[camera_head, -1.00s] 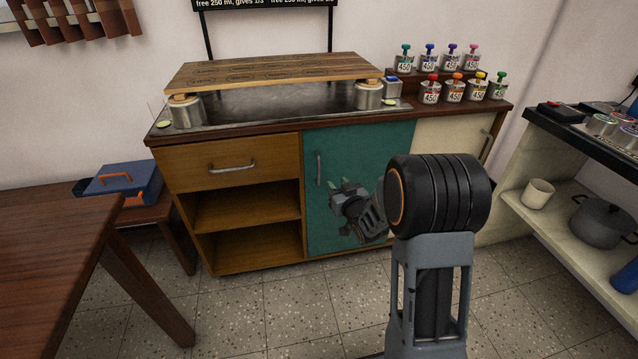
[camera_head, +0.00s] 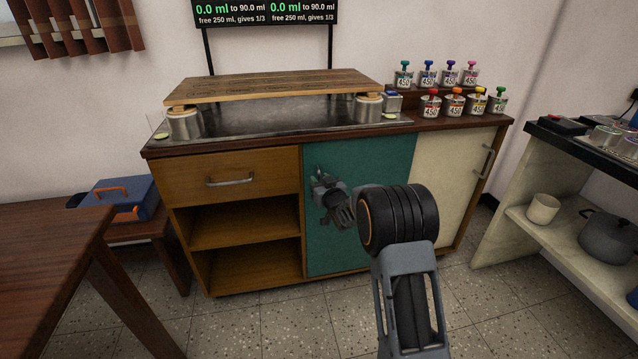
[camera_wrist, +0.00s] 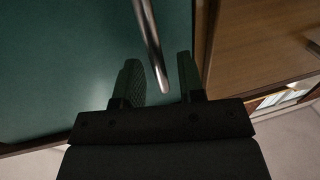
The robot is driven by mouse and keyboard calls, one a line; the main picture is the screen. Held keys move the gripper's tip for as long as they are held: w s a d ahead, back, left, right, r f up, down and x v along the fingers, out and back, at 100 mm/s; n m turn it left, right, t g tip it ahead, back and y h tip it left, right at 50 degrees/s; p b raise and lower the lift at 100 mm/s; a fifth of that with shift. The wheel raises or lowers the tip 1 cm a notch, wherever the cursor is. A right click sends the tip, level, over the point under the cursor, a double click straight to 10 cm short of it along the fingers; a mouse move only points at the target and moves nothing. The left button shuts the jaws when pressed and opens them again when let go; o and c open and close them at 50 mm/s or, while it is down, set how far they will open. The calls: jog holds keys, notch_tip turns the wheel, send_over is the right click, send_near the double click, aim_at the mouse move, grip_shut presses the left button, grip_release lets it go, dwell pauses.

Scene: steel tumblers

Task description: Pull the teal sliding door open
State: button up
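The teal sliding door (camera_head: 388,165) covers the middle bay of the wooden cabinet, beside the drawer and open shelves. My gripper (camera_head: 318,180) is at its left edge and hides its handle in the head view. In the wrist view, the steel bar handle (camera_wrist: 150,40) stands between the two fingers of my gripper (camera_wrist: 160,76). The fingers are open, with a gap on both sides of the bar. No contact with the bar shows.
A cream door (camera_head: 460,185) is to the right of the teal one. A dark wooden table (camera_head: 50,255) is at the near left, and a shelf unit (camera_head: 500,230) at the right. The floor (camera_head: 250,330) before the cabinet is clear.

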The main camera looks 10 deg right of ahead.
jog(key=shift+w+a, duration=0.1)
jog(key=shift+w, duration=0.35)
jog(key=shift+c, duration=0.4)
grip_shut()
